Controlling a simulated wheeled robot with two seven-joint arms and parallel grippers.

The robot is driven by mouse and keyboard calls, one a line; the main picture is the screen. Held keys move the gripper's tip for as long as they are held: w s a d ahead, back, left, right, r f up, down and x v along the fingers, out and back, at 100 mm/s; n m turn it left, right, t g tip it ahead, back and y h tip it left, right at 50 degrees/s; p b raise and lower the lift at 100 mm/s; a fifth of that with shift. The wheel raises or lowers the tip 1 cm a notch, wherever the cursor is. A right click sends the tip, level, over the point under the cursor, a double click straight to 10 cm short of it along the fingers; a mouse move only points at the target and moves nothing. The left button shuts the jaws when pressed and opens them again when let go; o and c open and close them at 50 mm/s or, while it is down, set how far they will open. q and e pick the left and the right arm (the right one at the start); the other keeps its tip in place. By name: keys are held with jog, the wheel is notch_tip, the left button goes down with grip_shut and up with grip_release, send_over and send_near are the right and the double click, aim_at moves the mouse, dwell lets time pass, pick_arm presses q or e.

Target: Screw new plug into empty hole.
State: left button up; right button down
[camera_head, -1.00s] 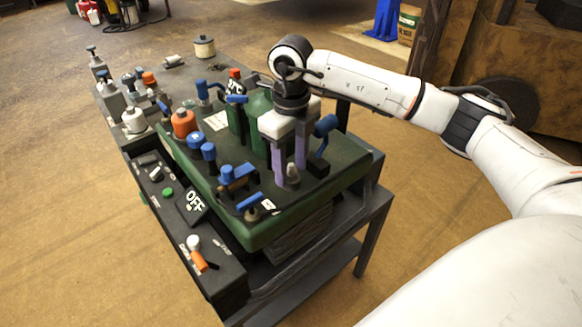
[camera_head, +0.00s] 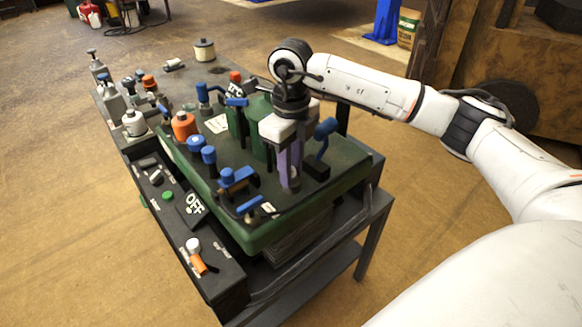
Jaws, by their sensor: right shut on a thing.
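My right gripper (camera_head: 289,182) points straight down over the near right part of the green engine block (camera_head: 310,204). Its two purple fingers are shut on a small pale plug (camera_head: 294,174), mostly hidden between them. The fingertips are low, close to the block's top; I cannot tell whether the plug touches the block or sits in a hole. The empty hole cannot be made out here. My left gripper is not in view.
Blue-handled clamps stand close around the gripper, one at the right (camera_head: 323,140) and one at the left (camera_head: 236,180). An orange cylinder (camera_head: 184,126) stands farther left. A dark control panel with an OFF sign (camera_head: 193,207) runs along the cart's left side.

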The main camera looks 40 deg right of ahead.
jog(key=m+p, duration=0.1)
jog(key=m, duration=0.2)
jog(key=shift+r, duration=0.15)
jog(key=m, duration=0.3)
jog(key=shift+d+p, duration=0.1)
jog(key=shift+p, duration=0.2)
jog(key=shift+m, duration=0.3)
jog(key=m+p, duration=0.1)
jog(key=m, duration=0.2)
jog(key=shift+m+p, duration=0.3)
jog(key=shift+m, duration=1.3)
